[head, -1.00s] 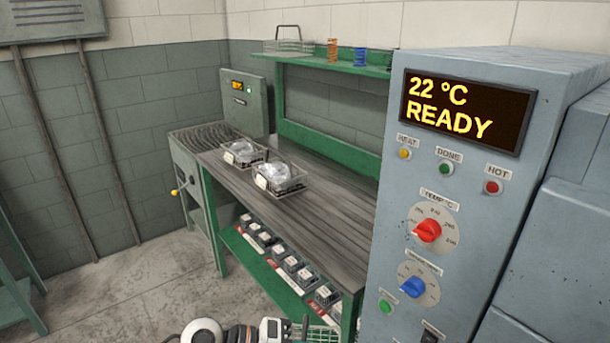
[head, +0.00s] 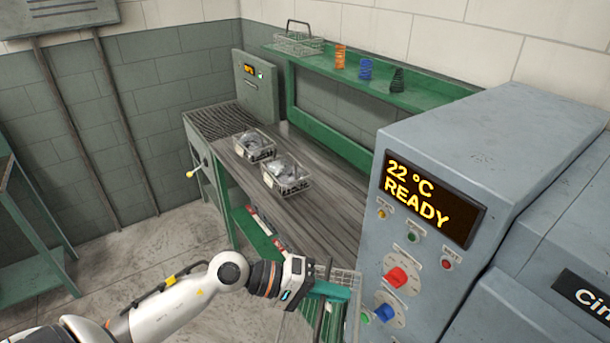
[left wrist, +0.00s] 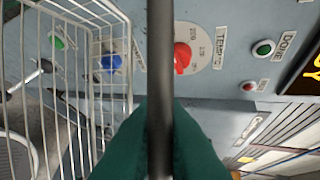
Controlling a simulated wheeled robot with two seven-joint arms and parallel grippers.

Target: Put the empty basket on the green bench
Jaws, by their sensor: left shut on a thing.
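My left gripper (head: 328,288) is shut on the dark handle bar of a wire basket (head: 345,277). The bar runs up between its green fingers (left wrist: 158,120) in the left wrist view. There the basket (left wrist: 92,60) hangs at the left, its wire mesh see-through, with no contents visible. The basket is held in front of the grey control cabinet, near the bench's near end; the arm and gripper hide part of it. The green bench (head: 325,222) has a dark slatted top with bare room on its near part. My right gripper is not in view.
Two filled wire baskets, a far one (head: 254,146) and a nearer one (head: 287,177), stand on the bench top. The grey cabinet (head: 440,150) with knobs is close at the right. A green shelf (head: 420,97) carries coloured springs and another basket (head: 298,45).

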